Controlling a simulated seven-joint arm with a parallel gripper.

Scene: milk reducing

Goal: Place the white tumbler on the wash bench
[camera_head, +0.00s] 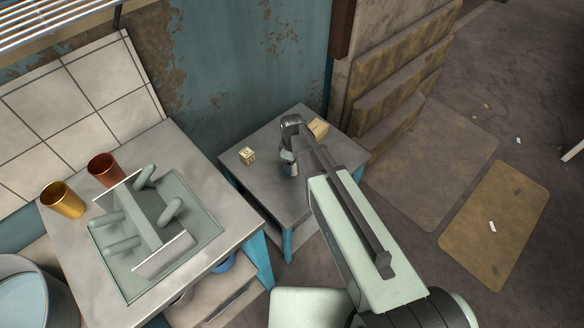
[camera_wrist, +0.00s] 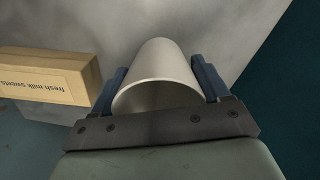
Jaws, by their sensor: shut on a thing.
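The white tumbler (camera_wrist: 160,62) sits between the two blue fingers of my gripper (camera_wrist: 158,68) in the wrist view, its open rim facing the wrist camera. My gripper is shut on its sides. In the head view my gripper (camera_head: 289,163) is over the small grey side table (camera_head: 262,186), and my arm and gripper hide most or all of the tumbler. I cannot tell whether it touches the tabletop. A metal-topped bench at the left, which looks like the wash bench (camera_head: 226,188), carries a pale green rack with pegs (camera_head: 150,222).
A copper cup (camera_head: 104,168) and a gold cup (camera_head: 64,200) stand behind the rack. The side table holds a small patterned cube (camera_head: 247,156) and a tan box (camera_head: 318,127). A box lettered "fresh milk sweets" (camera_wrist: 45,78) lies left of my gripper. A bucket (camera_head: 28,295) is at the lower left.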

